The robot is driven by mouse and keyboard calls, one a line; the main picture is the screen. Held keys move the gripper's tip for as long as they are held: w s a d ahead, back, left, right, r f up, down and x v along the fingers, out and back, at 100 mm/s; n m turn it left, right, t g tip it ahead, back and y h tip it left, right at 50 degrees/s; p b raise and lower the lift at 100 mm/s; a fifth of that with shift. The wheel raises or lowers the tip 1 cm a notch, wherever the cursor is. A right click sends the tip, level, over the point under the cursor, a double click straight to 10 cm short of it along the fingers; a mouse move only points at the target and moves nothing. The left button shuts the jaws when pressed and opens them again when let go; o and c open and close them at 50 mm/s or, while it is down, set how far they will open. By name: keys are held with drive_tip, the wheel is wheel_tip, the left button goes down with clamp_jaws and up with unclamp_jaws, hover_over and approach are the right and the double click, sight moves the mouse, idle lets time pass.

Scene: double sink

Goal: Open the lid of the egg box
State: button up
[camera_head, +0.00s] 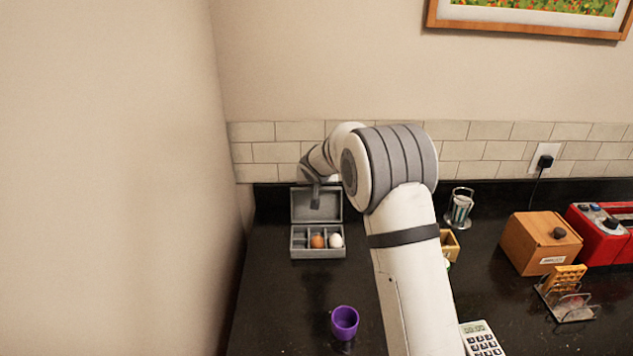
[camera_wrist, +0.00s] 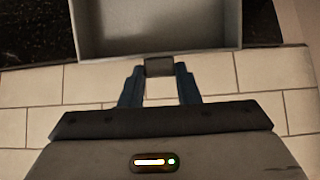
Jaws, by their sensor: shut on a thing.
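The grey egg box (camera_head: 318,254) stands on the dark counter with its lid (camera_head: 302,205) raised upright at the back. A brown egg (camera_head: 317,241) and a white egg (camera_head: 336,240) sit in its compartments. The inner side of the lid (camera_wrist: 155,28) fills the top of that view.
A purple cup (camera_head: 344,322) stands in front of the box. To the right are a glass in a metal holder (camera_head: 459,208), a wooden box (camera_head: 540,243), a red appliance (camera_head: 604,236), a toast rack (camera_head: 566,295) and a calculator (camera_head: 481,339). Walls stand close behind and left.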

clamp_jaws()
drive_tip(key=b, duration=0.3)
drive_tip(key=shift+s+f, duration=0.1)
drive_tip(key=shift+f, duration=0.15)
drive_tip(key=b, duration=0.3)
drive_tip(key=s+t+b, duration=0.1)
drive_tip(key=b, duration=0.2)
drive_tip(key=shift+r, duration=0.25)
drive_tip(key=shift+b, duration=0.7)
drive_tip(key=s+b, duration=0.2)
drive_tip(key=b, duration=0.1)
drive_tip(key=shift+r, duration=0.4)
